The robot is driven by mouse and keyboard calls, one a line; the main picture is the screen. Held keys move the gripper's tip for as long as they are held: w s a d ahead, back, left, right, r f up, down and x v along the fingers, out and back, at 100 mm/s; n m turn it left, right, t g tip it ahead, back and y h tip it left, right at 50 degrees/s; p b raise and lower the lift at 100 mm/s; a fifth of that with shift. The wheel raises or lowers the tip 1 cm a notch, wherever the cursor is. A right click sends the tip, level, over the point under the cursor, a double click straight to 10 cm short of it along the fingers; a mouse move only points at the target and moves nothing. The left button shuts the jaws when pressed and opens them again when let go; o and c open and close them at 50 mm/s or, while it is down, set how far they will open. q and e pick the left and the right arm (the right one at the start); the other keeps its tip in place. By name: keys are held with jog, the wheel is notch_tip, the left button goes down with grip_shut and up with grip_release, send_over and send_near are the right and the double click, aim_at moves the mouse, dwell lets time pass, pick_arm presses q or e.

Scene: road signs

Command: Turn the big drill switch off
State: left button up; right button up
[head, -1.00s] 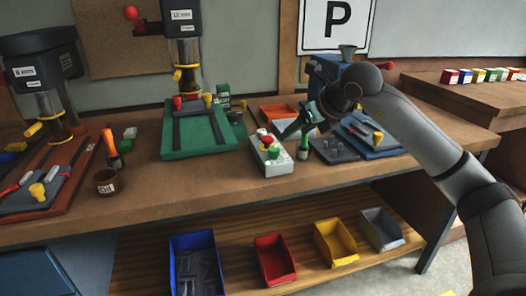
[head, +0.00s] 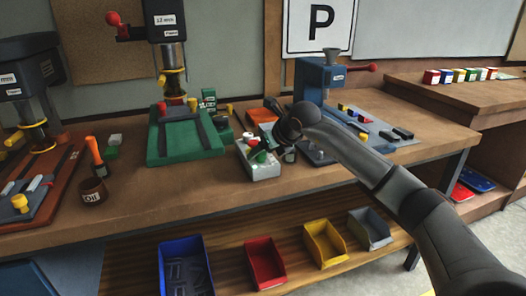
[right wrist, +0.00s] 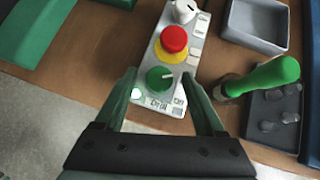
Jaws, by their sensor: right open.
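A pale switch box (head: 265,171) stands on the bench in the head view. In the right wrist view it carries a green knob (right wrist: 160,78) beside a "Drill" label, a red button (right wrist: 173,40) on a yellow base, and a white knob (right wrist: 185,11) at the far end. The green knob's white mark points to the right and slightly up in the picture. A small pale-green lit spot (right wrist: 136,95) shows at its lower left. My right gripper (right wrist: 159,80) is open, with its fingers on either side of the green knob; contact is unclear. My left gripper is out of view.
A green-based drill press (head: 186,140) stands left of the box, a blue machine (head: 318,82) to the right. In the wrist view, a green-handled tool (right wrist: 262,77) and a grey tray (right wrist: 257,24) are close on the right. An oil pot (head: 93,191) stands at left.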

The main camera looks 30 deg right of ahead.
jog(key=shift+c, duration=0.4)
grip_shut()
dwell(0.4)
jog(key=m+h, duration=0.2)
jog(key=shift+a+m+b, duration=0.25)
jog(key=shift+m+b, duration=0.05)
jog(key=shift+b, duration=0.05)
jog(key=m+h, duration=0.1)
jog(key=m+g+h, duration=0.1)
jog(key=m, duration=0.1)
jog(key=shift+w+a+m+h+b, duration=0.15)
jog(key=shift+m+h+b, duration=0.15)
jog(key=shift+b, duration=0.1)
jog(key=m+g+h, duration=0.1)
jog(key=m, duration=0.1)
jog(key=m+g+h, duration=0.1)
jog(key=m, duration=0.1)
jog(key=shift+w+a+r+m+h, duration=0.1)
jog(key=shift+m+h, duration=0.2)
jog(key=shift+m+g+h, duration=0.3)
jog(key=shift+m+g, duration=0.2)
jog(key=shift+g, duration=0.1)
